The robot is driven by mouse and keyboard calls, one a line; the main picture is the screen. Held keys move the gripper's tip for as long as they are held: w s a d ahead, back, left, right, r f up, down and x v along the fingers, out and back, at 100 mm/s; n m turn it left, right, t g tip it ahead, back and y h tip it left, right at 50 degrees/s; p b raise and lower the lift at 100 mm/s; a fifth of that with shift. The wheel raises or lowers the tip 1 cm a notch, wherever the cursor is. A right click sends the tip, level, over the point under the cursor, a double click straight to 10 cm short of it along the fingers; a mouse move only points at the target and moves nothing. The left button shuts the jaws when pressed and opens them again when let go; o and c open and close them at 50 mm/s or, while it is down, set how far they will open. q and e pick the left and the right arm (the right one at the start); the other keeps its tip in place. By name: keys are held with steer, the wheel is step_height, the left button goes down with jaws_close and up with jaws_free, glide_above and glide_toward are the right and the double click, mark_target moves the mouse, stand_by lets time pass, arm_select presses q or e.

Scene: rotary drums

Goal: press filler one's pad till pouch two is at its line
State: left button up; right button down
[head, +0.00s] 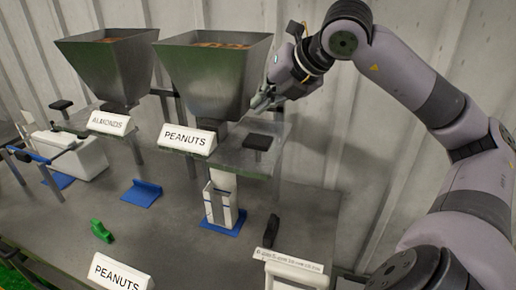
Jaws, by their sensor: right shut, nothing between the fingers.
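Two metal hopper fillers stand on the bench in the head view. The left filler (108,68) has an ALMONDS sign (109,123), and the right filler (212,75) has a PEANUTS sign (187,138). A black pad (61,104) sits on the almonds shelf, and another black pad (258,142) on the peanuts shelf. No number shows on either filler. My right gripper (261,101) is shut and empty, above the peanuts pad and beside the hopper. My left gripper is out of view.
An empty-looking blue holder (142,193) stands below the almonds filler. A green piece (101,231), a black piece (271,230) and a front PEANUTS sign (120,273) are near the front.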

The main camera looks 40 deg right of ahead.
mark_target(259, 138)
step_height(259, 138, down, 4)
steer(key=b, duration=0.3)
steer(key=shift+f, duration=0.3)
steer(key=shift+b, duration=0.3)
stand_by(0.7)
steer(key=shift+f+b, duration=0.4)
steer(key=shift+f+b, duration=1.7)
steer(key=shift+b, duration=0.1)
stand_by(1.4)
steer(key=shift+r, duration=0.15)
steer(key=shift+r+p, duration=1.95)
steer(key=shift+r, duration=0.05)
